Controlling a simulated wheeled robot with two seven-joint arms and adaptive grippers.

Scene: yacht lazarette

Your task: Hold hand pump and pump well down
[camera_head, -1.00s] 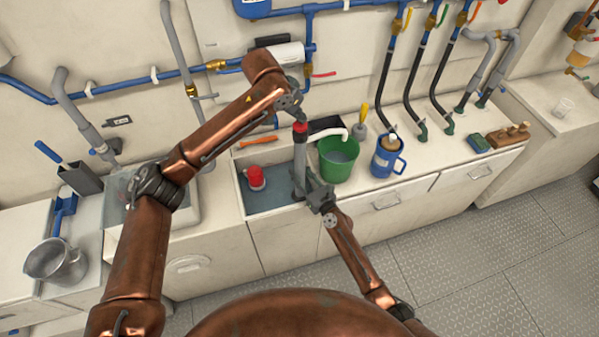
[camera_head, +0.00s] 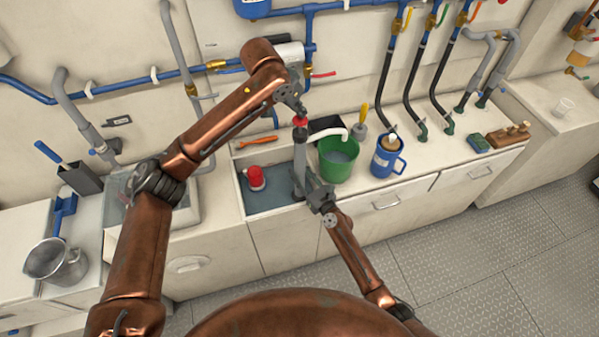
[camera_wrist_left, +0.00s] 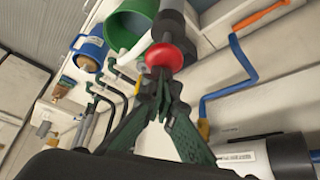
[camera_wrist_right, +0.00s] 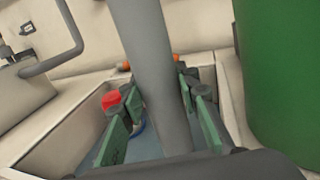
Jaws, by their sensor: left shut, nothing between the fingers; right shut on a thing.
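The hand pump (camera_head: 299,165) is a grey upright tube with a red knob (camera_head: 300,121) on top, standing in the open well (camera_head: 272,200) of the counter. My right gripper (camera_head: 318,194) is shut around the tube's lower part; the tube (camera_wrist_right: 155,70) also runs between its fingers in the right wrist view. My left gripper (camera_head: 302,111) is above the knob. In the left wrist view its closed fingertips (camera_wrist_left: 165,82) meet at the red knob (camera_wrist_left: 165,57), with nothing between them; whether they press on it I cannot tell. A white spout (camera_head: 332,134) reaches over the green bucket (camera_head: 338,158).
A red-topped object (camera_head: 256,178) sits in the well left of the pump. A blue jug (camera_head: 387,157) stands right of the bucket. Black hoses (camera_head: 430,75) and blue pipes line the wall behind. An orange tool (camera_head: 258,141) lies behind the well.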

